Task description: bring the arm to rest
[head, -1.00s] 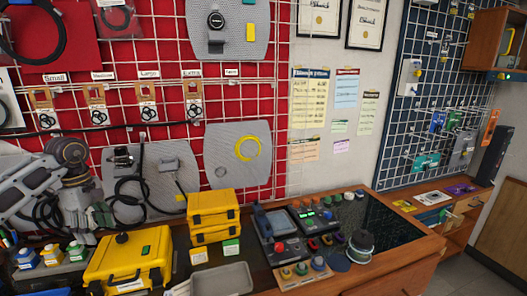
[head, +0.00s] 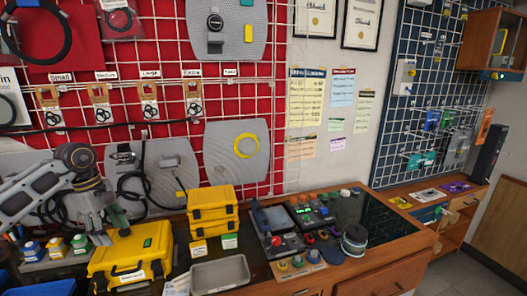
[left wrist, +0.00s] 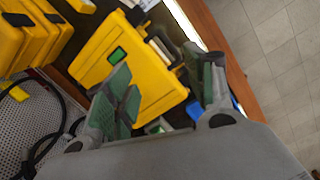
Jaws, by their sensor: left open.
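My left arm (head: 38,192) comes in from the left in the head view. My left gripper (head: 108,222) hangs low beside the large yellow case (head: 132,250), in front of the red grid wall. In the left wrist view its two green-padded fingers (left wrist: 165,88) stand apart, with nothing between the pads. The yellow case (left wrist: 100,52) shows beyond them. Whether a fingertip touches the case cannot be told. My right gripper is in neither view.
Two stacked small yellow cases (head: 213,212) and a grey tray (head: 220,274) stand right of the large case. Small coloured bottles (head: 55,246) stand left of it. A bench with devices (head: 300,222) fills the middle. Open floor (head: 455,275) lies at lower right.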

